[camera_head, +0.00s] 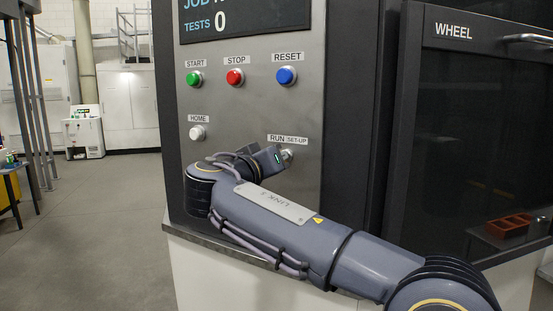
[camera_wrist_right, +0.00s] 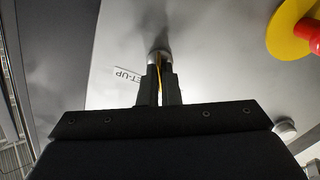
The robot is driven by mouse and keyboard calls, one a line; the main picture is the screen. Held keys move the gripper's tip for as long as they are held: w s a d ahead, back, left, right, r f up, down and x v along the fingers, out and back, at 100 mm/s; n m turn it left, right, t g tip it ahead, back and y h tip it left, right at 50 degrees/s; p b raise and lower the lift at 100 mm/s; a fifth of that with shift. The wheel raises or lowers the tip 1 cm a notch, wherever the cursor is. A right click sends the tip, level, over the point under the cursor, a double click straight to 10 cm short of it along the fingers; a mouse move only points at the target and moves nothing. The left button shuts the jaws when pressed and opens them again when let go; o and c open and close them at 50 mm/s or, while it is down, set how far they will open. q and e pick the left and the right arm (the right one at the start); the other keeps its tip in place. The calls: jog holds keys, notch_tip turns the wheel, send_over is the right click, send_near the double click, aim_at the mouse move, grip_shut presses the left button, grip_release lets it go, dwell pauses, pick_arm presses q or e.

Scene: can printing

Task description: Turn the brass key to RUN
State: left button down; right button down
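The key switch (camera_head: 287,154) sits on the grey control panel, just under the RUN / SET-UP label (camera_head: 288,140). In the right wrist view its round metal collar (camera_wrist_right: 159,54) shows beyond my fingertips, with a thin strip of the brass key (camera_wrist_right: 158,66) between them. My right gripper (camera_wrist_right: 160,76) has its two dark fingers close together around the key, with only a narrow gap. In the head view my right arm and gripper cover much of the switch, and the key's angle cannot be read. My left gripper is not in view.
Green START (camera_head: 194,78), red STOP (camera_head: 235,77) and blue RESET (camera_head: 286,75) buttons sit above. A white HOME button (camera_head: 198,132) is to the left. A red-and-yellow knob (camera_wrist_right: 298,28) is near the switch. The WHEEL door (camera_head: 490,120) is at right.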

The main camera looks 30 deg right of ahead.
jog(key=shift+n, duration=0.3)
jog(key=shift+f, duration=0.1)
jog(key=c, duration=1.6)
grip_release()
jog(key=shift+c, duration=0.2)
jog(key=b+v, duration=0.1)
jog(key=v, duration=0.7)
jog(key=shift+d, duration=0.1)
